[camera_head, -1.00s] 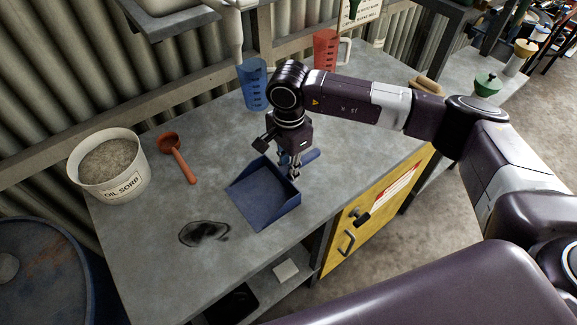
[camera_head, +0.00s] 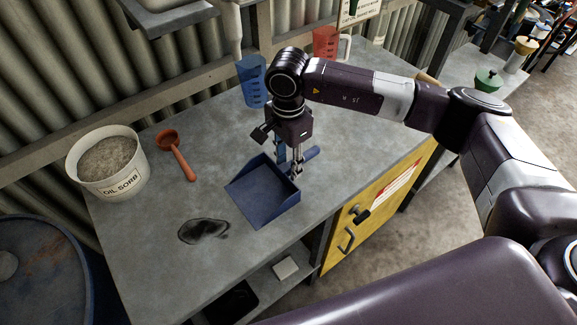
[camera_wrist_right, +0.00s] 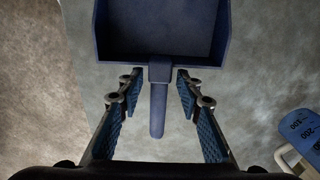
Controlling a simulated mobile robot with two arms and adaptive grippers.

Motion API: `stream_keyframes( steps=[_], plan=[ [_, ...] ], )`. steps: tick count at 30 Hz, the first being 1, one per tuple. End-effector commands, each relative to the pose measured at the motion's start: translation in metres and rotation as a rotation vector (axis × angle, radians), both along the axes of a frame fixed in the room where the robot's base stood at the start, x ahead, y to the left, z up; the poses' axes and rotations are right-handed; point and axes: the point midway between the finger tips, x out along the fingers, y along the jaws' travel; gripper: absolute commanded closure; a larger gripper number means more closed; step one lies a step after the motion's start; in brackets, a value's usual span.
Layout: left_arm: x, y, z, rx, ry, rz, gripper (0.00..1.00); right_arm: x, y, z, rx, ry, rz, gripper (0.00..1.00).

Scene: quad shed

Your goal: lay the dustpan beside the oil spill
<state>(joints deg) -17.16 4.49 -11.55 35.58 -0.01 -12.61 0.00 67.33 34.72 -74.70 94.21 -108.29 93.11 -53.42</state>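The blue dustpan (camera_head: 262,192) lies on the grey workbench, just right of and behind the dark oil spill (camera_head: 203,231). A narrow strip of bench separates them. Its handle points right and back, away from the spill. My right gripper (camera_head: 290,170) is low over the bench at the handle end. In the right wrist view the dustpan (camera_wrist_right: 162,28) is ahead, and its handle (camera_wrist_right: 158,105) lies between my open fingers (camera_wrist_right: 158,78), with a gap on both sides. My left gripper is not in view.
A blue measuring jug (camera_head: 252,80) and a red one (camera_head: 326,43) are at the back. The bench's front edge runs close to the dustpan. A yellow cabinet (camera_head: 372,215) is below.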

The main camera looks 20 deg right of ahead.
Motion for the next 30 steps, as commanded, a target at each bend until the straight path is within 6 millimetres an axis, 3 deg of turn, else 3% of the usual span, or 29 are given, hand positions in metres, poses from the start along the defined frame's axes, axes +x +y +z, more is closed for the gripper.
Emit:
stream_keyframes(
  steps=[9,15,30],
  plan=[
    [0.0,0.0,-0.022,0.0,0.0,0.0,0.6,0.001,0.0,0.067,0.001,-0.005,0.002,0.67],
    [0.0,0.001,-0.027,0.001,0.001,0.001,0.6,0.0,0.0,0.095,0.0,-0.002,0.001,0.67],
    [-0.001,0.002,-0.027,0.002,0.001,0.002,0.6,0.0,0.0,0.104,0.0,0.0,0.001,0.67]
  ],
)
